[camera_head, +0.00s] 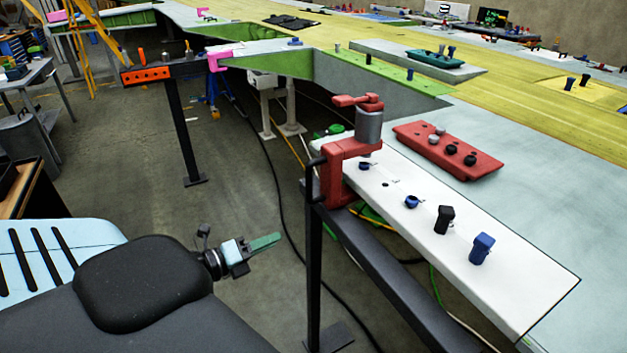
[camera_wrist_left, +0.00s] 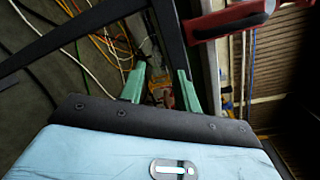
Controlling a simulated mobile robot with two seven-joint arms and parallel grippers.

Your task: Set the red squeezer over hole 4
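The red squeezer (camera_head: 335,178) stands upright at the far left end of the white panel (camera_head: 520,290), its C-shaped body at the panel's edge and a grey cylinder on top. Part of it shows at the top right in the left wrist view (camera_wrist_left: 228,20). Along the panel run a blue ring (camera_head: 364,166), a small dark hole (camera_head: 385,184), a second blue ring (camera_head: 411,202), a black fastener (camera_head: 445,218) and a blue fastener (camera_head: 481,248). No hole numbers are readable. My left gripper (camera_head: 265,242) is left of the squeezer, apart from it. Its green fingers (camera_wrist_left: 161,92) are apart and empty.
A dark post and beam (camera_head: 313,260) stand between my left gripper and the panel. A red tray (camera_head: 450,152) with several dark knobs lies behind the panel. Cables (camera_head: 283,210) run over the floor.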

